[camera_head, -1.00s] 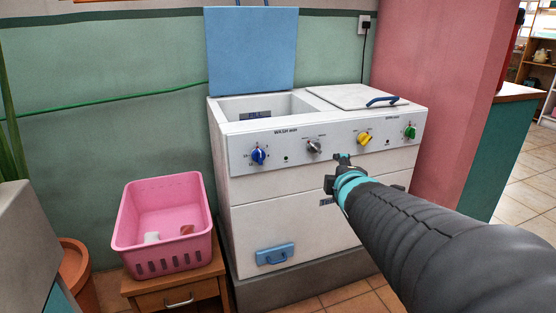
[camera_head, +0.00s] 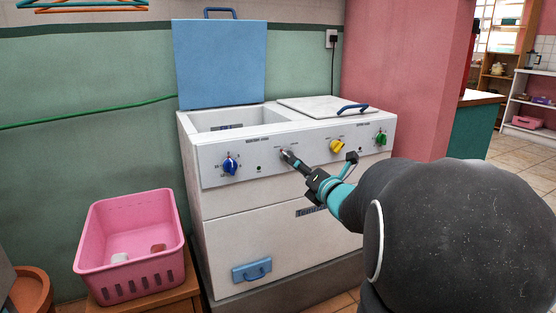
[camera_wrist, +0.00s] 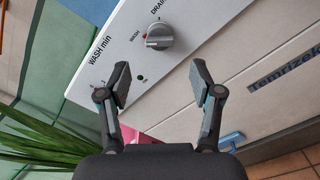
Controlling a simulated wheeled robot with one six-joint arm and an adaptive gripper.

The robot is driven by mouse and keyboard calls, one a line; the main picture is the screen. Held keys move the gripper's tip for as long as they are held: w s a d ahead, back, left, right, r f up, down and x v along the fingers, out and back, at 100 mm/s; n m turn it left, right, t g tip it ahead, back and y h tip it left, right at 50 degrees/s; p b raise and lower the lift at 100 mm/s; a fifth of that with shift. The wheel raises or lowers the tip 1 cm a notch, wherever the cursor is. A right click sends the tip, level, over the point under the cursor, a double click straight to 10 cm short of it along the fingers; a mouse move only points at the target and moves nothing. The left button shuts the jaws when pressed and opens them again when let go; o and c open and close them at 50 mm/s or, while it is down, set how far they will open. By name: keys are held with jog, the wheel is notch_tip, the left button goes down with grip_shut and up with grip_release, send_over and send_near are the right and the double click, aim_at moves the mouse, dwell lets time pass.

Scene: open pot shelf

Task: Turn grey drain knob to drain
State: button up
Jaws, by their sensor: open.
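The grey drain knob (camera_wrist: 159,36) is on the washer's white front panel, between the marks WASH and DRAIN in the wrist view. Its pointer side faces the WASH side, where a small red mark shows. In the head view the knob (camera_head: 288,155) is partly hidden by my gripper (camera_head: 300,164). In the wrist view my gripper (camera_wrist: 159,83) is open and empty, its two fingers apart, with the knob beyond the fingertips and roughly centred between them. I see no contact there.
The blue knob (camera_head: 230,165) is left of the grey one; the yellow knob (camera_head: 337,146) and green knob (camera_head: 380,139) are right. The blue lid (camera_head: 220,63) stands open. A pink basket (camera_head: 130,245) stands at the left.

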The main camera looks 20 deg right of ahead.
aim_at(288, 156)
jog(key=w, duration=0.7)
jog(key=shift+w+a, duration=0.15)
jog(key=shift+w, duration=0.25)
jog(key=c, duration=1.1)
